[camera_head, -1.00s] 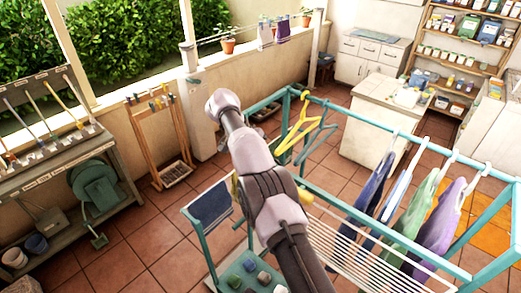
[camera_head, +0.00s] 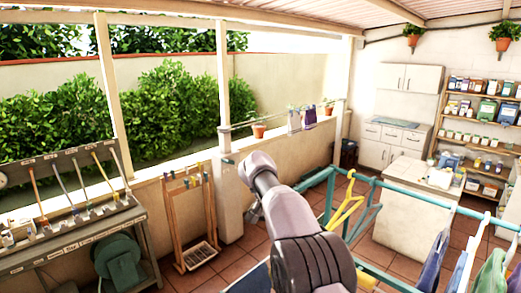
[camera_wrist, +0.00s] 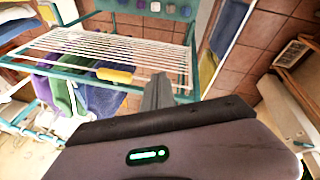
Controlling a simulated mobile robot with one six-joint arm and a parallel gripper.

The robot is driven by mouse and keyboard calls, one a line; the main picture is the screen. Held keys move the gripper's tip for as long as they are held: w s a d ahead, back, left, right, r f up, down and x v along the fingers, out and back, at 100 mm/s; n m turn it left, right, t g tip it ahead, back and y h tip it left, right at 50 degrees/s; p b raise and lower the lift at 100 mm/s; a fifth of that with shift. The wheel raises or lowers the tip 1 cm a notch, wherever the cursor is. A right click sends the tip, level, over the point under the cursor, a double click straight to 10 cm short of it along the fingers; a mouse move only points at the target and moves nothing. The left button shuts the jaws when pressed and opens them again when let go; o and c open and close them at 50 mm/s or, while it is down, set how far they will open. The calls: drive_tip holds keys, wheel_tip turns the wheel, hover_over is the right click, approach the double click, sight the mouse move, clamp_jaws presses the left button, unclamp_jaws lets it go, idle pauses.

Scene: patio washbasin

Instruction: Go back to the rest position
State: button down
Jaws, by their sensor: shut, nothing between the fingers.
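My gripper (camera_wrist: 158,90) shows in the wrist view as a grey finger shape beyond the dark wrist housing. It is shut and holds nothing. In the head view my arm rises from the bottom middle and bends at a pale joint, with a small grey part of the gripper (camera_head: 254,211) below it. In the wrist view a white-wired drying rack (camera_wrist: 120,50) with a teal frame lies beyond the gripper. A yellow object (camera_wrist: 115,75) shows at the rack's edge; I cannot tell what it is.
Yellow (camera_head: 343,217) and teal (camera_head: 366,219) hangers hang on the teal rail (camera_head: 395,190), with garments (camera_head: 490,270) at right. A wooden stand (camera_head: 187,220) and a tool bench (camera_head: 70,228) stand left. A white counter (camera_head: 415,213) stands behind the rail.

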drive_tip(key=s+d+f+n+t+y+b, duration=0.1)
drive_tip(key=s+y+b, duration=0.1)
drive_tip(key=s+b, duration=0.7)
drive_tip(key=s+d+f+t+y+b, duration=0.1)
drive_tip(key=s+d+b, duration=0.1)
drive_tip(key=s+b, duration=0.6)
drive_tip(key=s+f+t+y+b, duration=0.1)
drive_tip(key=s+f+b, duration=0.3)
drive_tip(key=s+f, duration=0.4)
drive_tip(key=s+a+f+t+y+b, duration=0.1)
drive_tip(key=s+f+b, duration=0.3)
drive_tip(key=s, duration=1.2)
wheel_tip(320, 180, down, 4)
drive_tip(key=shift+a+f+y, duration=0.2)
drive_tip(key=shift+f+y, duration=0.05)
drive_tip(key=shift+y, duration=0.05)
drive_tip(key=c, duration=2.1)
unclamp_jaws()
